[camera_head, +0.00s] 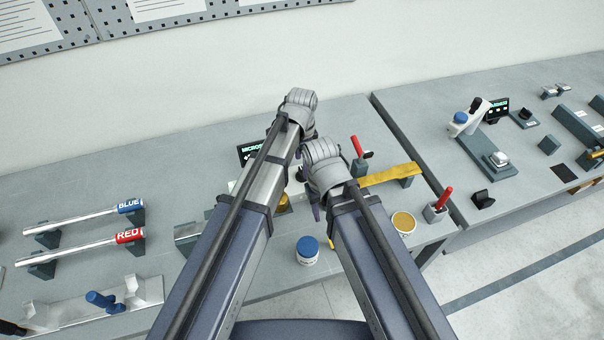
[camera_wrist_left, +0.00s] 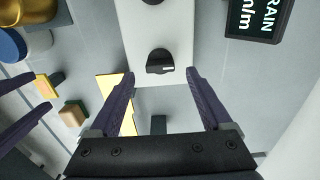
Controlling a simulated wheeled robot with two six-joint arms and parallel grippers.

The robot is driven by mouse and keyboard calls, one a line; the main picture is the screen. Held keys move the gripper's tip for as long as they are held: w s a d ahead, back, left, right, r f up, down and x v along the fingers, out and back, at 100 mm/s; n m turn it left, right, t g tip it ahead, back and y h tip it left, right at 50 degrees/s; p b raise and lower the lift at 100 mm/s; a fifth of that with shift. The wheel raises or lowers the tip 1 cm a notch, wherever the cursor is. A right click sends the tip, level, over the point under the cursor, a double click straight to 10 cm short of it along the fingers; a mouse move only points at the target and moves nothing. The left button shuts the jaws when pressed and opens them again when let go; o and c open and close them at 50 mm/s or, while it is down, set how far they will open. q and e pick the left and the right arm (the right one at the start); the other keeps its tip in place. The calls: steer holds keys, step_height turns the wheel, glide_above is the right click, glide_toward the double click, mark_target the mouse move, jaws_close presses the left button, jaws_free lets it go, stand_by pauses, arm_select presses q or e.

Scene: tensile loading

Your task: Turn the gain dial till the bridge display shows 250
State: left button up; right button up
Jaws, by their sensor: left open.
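In the left wrist view the black gain dial (camera_wrist_left: 160,62), a knob with a small white mark, sits on a pale panel (camera_wrist_left: 158,30). My left gripper (camera_wrist_left: 160,74) is open, its two purple fingers on either side of the dial with clear gaps. The bridge display (camera_wrist_left: 258,18) is cut off at the top right, with only part of its lettering in view. In the head view the display (camera_head: 252,151) is partly covered by my left arm, and no number is readable. My right gripper (camera_head: 314,205) hangs below its wrist; its jaws are mostly hidden.
A blue-lidded jar (camera_head: 307,251), a yellow-topped pot (camera_head: 403,222) and a yellow bar (camera_head: 390,175) are near my right arm. Red-handled tools (camera_head: 440,202) stand beside them. Rods labelled BLUE (camera_head: 85,218) and RED (camera_head: 85,247) lie on rests at left.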

arm_select(q)
step_height(320, 180, down, 4)
steer(key=b, duration=0.2)
steer(key=shift+r+b, duration=0.2)
steer(key=shift+b, duration=0.1)
arm_select(e)
step_height(320, 180, down, 4)
steer(key=shift+r, duration=0.2)
arm_select(q)
jaws_close()
